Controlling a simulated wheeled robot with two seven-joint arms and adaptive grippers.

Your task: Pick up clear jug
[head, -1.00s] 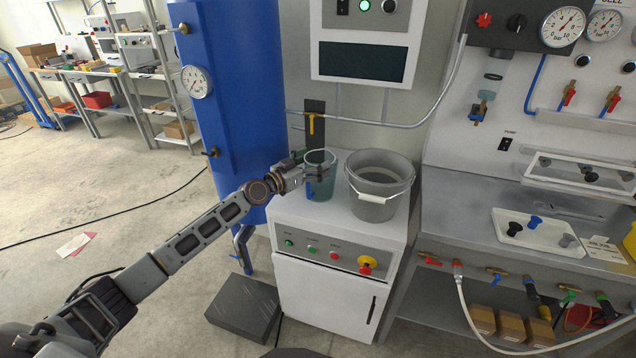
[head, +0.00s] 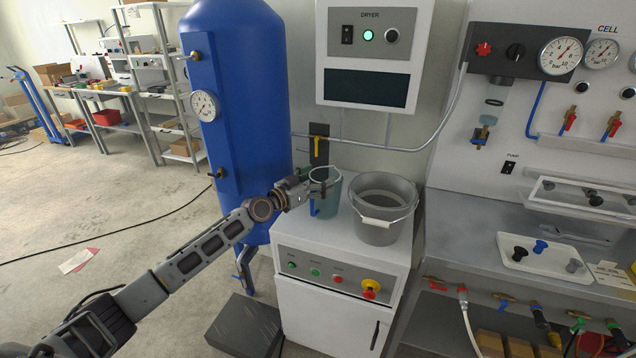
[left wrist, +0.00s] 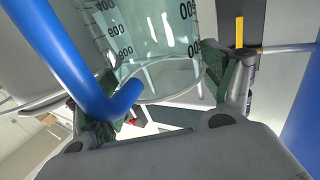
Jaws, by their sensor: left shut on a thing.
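The clear jug (head: 327,200) is a see-through, slightly teal vessel with a blue handle, upright over the left part of the white cabinet's top (head: 345,240). My left gripper (head: 322,187) is shut on the jug, with its fingers around the upper body. In the left wrist view, the jug (left wrist: 150,35) shows black volume numbers, and its blue handle (left wrist: 75,60) crosses the left side. The two green-padded fingers (left wrist: 165,100) lie on either side of it. I cannot tell whether its base touches the cabinet top. My right gripper is not in view.
A grey bucket (head: 383,218) with a white-gripped handle stands close right of the jug. A blue tank (head: 240,120) rises on the left. The dryer panel (head: 370,50) hangs above, with a pipe and yellow-handled valve (head: 318,150) behind the jug.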

